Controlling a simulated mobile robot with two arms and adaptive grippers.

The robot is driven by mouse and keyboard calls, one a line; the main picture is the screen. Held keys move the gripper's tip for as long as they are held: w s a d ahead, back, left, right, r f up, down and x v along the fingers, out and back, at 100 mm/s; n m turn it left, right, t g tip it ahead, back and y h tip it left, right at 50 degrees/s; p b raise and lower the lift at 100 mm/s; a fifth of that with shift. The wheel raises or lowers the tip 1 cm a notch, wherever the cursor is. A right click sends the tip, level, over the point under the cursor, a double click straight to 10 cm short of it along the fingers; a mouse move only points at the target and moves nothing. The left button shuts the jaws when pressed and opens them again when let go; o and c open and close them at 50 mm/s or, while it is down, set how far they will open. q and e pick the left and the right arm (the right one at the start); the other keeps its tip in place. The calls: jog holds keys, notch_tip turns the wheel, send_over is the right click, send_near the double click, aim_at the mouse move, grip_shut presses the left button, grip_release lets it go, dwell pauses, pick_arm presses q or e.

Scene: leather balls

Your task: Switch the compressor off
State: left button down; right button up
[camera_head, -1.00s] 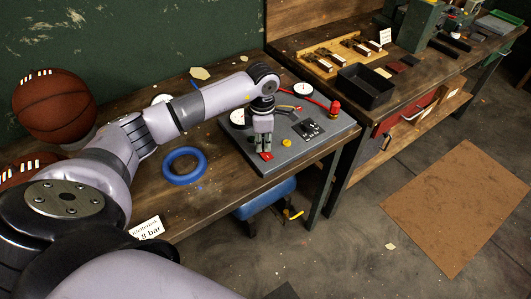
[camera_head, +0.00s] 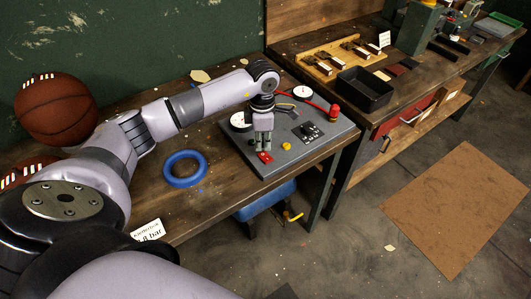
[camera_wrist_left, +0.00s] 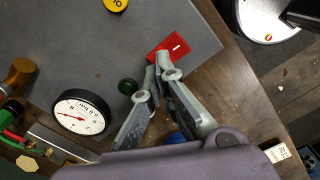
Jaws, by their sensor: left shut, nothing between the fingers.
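The compressor's grey panel (camera_head: 275,168) lies on the wooden bench. A red switch (camera_head: 265,158) with a white mark sits near its front left; in the left wrist view the red switch (camera_wrist_left: 177,46) is just beyond my fingertips. A dark green round button (camera_wrist_left: 128,86) is beside it. My left gripper (camera_head: 263,143) is shut and empty, pointing down just behind the red switch; the left gripper (camera_wrist_left: 157,75) also shows in the wrist view. I cannot tell whether it touches the panel. My right gripper is out of view.
The panel also has a yellow knob (camera_head: 286,146), a white gauge (camera_head: 239,121), black switches (camera_head: 309,131) and a red fitting (camera_head: 334,111). A blue ring (camera_head: 184,169) lies left of it. A basketball (camera_head: 55,108) is at the far left. A blue tank (camera_head: 265,200) is below the bench.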

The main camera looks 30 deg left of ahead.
aim_at(263, 154)
pick_arm(q)
jog(key=shift+r+p, duration=1.1)
jog(key=shift+r, duration=1.1)
